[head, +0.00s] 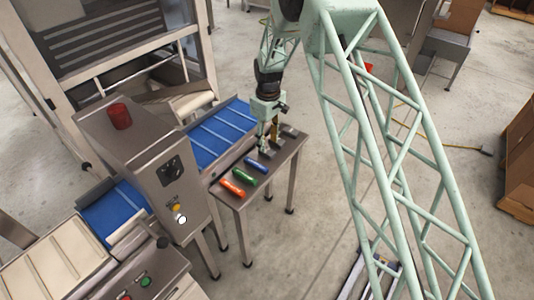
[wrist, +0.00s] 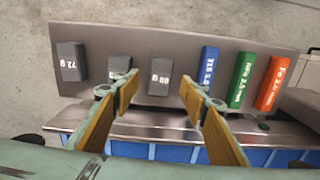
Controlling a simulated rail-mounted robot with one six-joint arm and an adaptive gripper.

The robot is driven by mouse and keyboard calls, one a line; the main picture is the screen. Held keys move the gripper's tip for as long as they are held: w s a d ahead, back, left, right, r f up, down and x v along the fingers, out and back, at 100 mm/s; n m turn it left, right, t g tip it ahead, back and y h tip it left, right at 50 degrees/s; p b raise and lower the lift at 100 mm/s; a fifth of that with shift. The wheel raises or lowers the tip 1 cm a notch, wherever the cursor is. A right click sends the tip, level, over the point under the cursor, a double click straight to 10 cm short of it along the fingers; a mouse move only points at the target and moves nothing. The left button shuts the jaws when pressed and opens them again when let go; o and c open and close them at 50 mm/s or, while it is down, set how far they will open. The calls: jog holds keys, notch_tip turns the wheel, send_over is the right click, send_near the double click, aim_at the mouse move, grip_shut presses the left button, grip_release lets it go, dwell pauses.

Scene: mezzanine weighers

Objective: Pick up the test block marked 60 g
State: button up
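In the wrist view, a dark grey block (wrist: 160,76) has an upside-down label that looks like 60 g. It lies on a steel side table (wrist: 140,110), between the fingers of my gripper (wrist: 160,92) as pictured. My gripper is open and empty; I cannot tell its height above the block. Left of it, a similar grey block (wrist: 119,66) is partly hidden by a finger, its label unreadable. A further grey block marked 72 g (wrist: 70,62) lies at the far left. In the head view, my gripper (head: 268,144) is over the table's far part and hides much of the grey blocks.
On the same table lie a blue bar (head: 256,164), a green bar (head: 245,177) and an orange bar (head: 232,187). A blue conveyor belt (head: 218,134) runs beside the table. A steel housing with a red cap (head: 120,116) stands left. Open floor lies right of the table.

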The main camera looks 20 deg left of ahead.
aim_at(267, 150)
jog(key=shift+f, duration=0.1)
jog(key=shift+a+f+b, duration=0.15)
jog(key=shift+f+b, duration=0.1)
jog(key=shift+f, duration=1)
jog(key=shift+a+f+b, duration=0.1)
jog(key=shift+f+b, duration=0.15)
jog(key=shift+f, duration=1)
jog(key=shift+c, duration=0.7)
jog(key=c, duration=0.8)
